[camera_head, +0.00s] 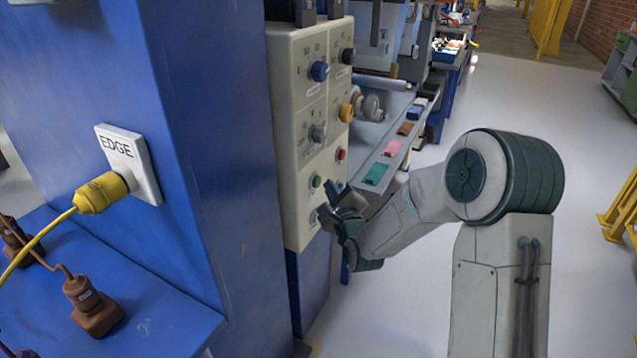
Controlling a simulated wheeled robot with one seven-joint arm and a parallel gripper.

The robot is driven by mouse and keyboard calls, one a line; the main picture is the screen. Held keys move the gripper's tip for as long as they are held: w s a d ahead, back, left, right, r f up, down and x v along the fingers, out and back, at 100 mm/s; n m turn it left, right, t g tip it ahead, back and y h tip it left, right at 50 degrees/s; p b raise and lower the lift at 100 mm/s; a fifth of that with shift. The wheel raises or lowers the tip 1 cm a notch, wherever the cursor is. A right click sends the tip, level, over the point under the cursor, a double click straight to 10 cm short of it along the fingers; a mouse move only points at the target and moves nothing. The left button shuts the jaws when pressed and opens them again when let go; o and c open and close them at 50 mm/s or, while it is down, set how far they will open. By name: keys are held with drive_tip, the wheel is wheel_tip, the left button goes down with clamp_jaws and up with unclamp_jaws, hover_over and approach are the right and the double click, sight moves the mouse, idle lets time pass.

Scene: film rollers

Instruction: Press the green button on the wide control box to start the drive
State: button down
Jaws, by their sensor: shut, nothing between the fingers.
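The wide control box (300,215) is a cream panel on the side of the blue machine, in the middle of the head view. Its green button (315,182) sits low on the panel's left column. A red button (340,154) is above and to the right of it. My gripper (326,212) is shut and empty. It is at the panel's lower right, just below and to the right of the green button. I cannot tell whether its fingertips touch the panel. Part of the panel's lower right is hidden behind my gripper.
Blue (320,71), yellow (345,112) and grey (316,133) knobs sit higher on the panel. A yellow plug (103,191) is in a white EDGE socket (146,165) at left. A tray with coloured pieces (400,145) lies behind my arm. Open floor (560,130) is at right.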

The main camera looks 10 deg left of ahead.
drive_tip(key=shift+w+a, duration=0.1)
drive_tip(key=shift+a, duration=0.25)
drive_tip(key=shift+w+a+b, duration=0.2)
drive_tip(key=shift+a+b, duration=0.3)
idle(0.6)
drive_tip(key=shift+d, duration=0.1)
drive_tip(key=shift+s+d, duration=0.35)
drive_tip(key=shift+d, duration=0.35)
drive_tip(key=d, duration=0.1)
drive_tip(key=s+d, duration=0.1)
drive_tip(key=d, duration=0.2)
drive_tip(key=shift+s+d+b, duration=0.3)
drive_tip(key=shift+s+d, duration=0.05)
drive_tip(key=shift+d, duration=0.05)
drive_tip(key=shift+r, duration=0.1)
idle(0.5)
